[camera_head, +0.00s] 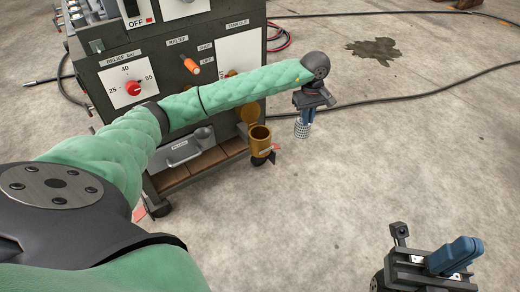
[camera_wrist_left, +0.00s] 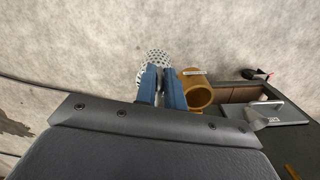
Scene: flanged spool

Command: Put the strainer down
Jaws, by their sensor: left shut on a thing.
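The strainer (camera_head: 302,130) is a small white perforated cylinder. My left gripper (camera_head: 308,115) is shut on it and holds it out past the cart's right side. In the left wrist view the strainer (camera_wrist_left: 156,60) shows beyond the blue fingertips of the left gripper (camera_wrist_left: 161,84). The fingers hide part of it. In the head view it is apart from the brass-coloured cup to its left. My right gripper (camera_head: 458,255) is at the lower right, over bare floor; its blue fingers look together, with nothing seen between them.
The brass-coloured cup (camera_head: 260,142) with its raised lid sits at the cart's right edge; it also shows in the wrist view (camera_wrist_left: 196,90). The dark cart (camera_head: 120,75) has a red knob and an orange lever. Hoses and a stain (camera_head: 376,49) lie on the otherwise clear floor.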

